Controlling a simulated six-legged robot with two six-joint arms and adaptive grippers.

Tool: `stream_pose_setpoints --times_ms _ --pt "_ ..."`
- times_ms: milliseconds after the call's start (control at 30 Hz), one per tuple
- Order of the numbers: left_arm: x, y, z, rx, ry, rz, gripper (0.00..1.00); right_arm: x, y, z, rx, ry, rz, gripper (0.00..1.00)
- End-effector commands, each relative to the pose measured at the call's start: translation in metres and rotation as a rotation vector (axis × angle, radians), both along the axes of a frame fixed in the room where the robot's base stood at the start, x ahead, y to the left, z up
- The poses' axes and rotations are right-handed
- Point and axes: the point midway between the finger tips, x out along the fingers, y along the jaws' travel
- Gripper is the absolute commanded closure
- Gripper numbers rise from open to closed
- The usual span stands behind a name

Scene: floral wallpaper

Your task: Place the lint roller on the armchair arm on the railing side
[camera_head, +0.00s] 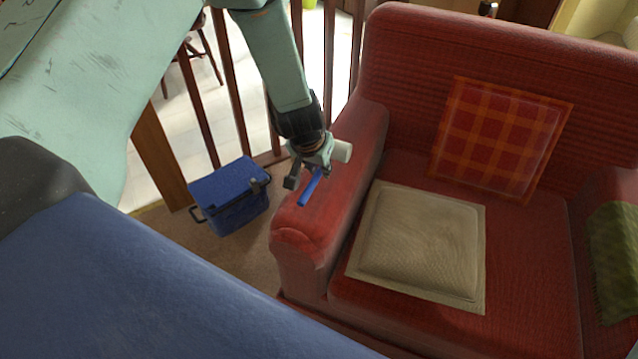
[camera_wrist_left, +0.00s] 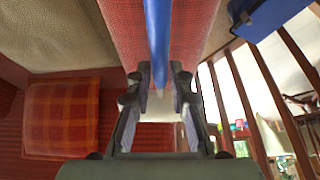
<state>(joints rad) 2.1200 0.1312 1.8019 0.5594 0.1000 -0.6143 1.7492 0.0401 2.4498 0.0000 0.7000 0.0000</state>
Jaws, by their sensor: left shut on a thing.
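The lint roller has a blue handle (camera_head: 310,188) and what looks like a white roller end (camera_head: 342,151). My left gripper (camera_head: 312,172) is shut on it, over the red armchair arm (camera_head: 345,175) on the railing side. Whether the roller touches the arm top, I cannot tell. In the left wrist view the blue handle (camera_wrist_left: 158,40) runs up from between the fingers (camera_wrist_left: 160,88), with the red arm behind it. My right gripper is not in view.
A beige cushion (camera_head: 418,245) lies on the seat; a plaid cushion (camera_head: 502,135) leans on the backrest. A blue cooler box (camera_head: 228,197) stands on the floor by the wooden railing (camera_head: 230,85). A green cushion (camera_head: 612,255) is at the far arm.

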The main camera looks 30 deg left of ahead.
Motion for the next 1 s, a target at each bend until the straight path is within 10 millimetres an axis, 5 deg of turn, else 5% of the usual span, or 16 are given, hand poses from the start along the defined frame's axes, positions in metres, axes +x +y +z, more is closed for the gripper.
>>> stream_pose_setpoints --times_ms 400,867,900,1000 --pt "0.000 0.001 -0.036 0.000 -0.001 0.001 1.00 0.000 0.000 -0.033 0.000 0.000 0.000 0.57" --pt "0.000 0.000 -0.040 0.000 -0.001 0.000 1.00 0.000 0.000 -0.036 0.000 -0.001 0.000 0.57" --pt "0.000 0.000 -0.039 0.000 0.000 0.000 0.76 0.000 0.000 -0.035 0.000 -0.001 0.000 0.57" --pt "0.000 0.000 -0.039 0.000 0.000 0.000 0.67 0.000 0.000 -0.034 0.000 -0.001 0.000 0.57"
